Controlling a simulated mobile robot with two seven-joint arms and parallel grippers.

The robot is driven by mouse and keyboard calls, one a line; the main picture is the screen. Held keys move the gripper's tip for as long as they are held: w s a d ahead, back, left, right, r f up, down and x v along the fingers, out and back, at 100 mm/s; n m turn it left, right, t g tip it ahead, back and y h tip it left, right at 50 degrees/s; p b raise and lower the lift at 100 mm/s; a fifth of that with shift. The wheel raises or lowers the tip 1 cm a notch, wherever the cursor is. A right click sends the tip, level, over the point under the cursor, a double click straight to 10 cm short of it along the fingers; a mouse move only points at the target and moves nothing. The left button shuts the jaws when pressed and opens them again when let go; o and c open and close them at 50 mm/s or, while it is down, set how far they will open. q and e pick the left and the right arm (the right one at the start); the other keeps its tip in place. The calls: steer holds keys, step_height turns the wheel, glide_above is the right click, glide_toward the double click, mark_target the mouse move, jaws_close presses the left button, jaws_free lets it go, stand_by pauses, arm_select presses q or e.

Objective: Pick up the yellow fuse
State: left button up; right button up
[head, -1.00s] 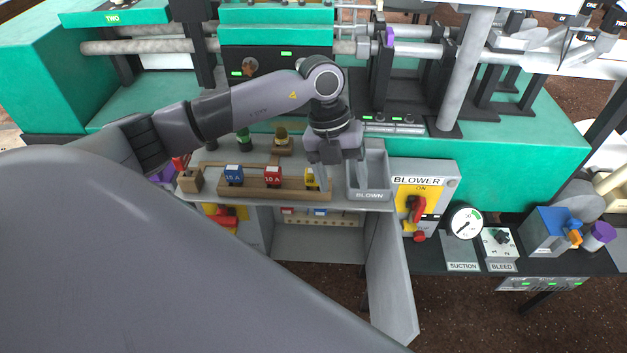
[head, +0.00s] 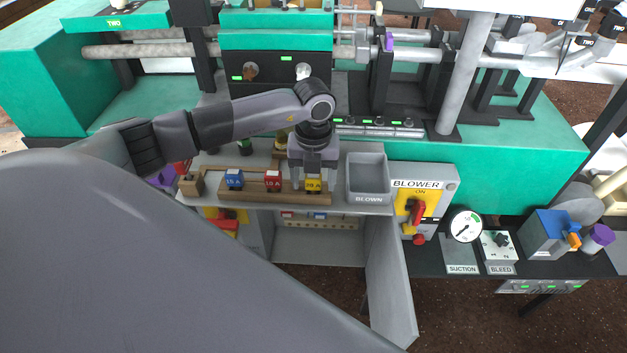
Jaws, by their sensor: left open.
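The yellow fuse (head: 313,186), marked 20 A, stands in a wooden rack (head: 240,195) at the rack's right end. A red 10 A fuse (head: 273,181) and a blue 15 A fuse (head: 234,179) stand to its left in the same rack. My left gripper (head: 314,182) points down over the yellow fuse, with its open fingers at either side of the fuse's upper part. Whether the fingers touch it cannot be told. My right gripper is not in view.
The grey BLOWN tray (head: 367,195) stands just right of the rack and looks empty. Below is an open cabinet with its door (head: 392,270) swung out. The BLOWER switch box (head: 417,205) is to the right. Green machinery (head: 480,165) stands behind.

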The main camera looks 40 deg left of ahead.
arm_select(q)
steer(key=c, duration=1)
steer(key=shift+c, duration=0.2)
steer(key=shift+r, duration=0.15)
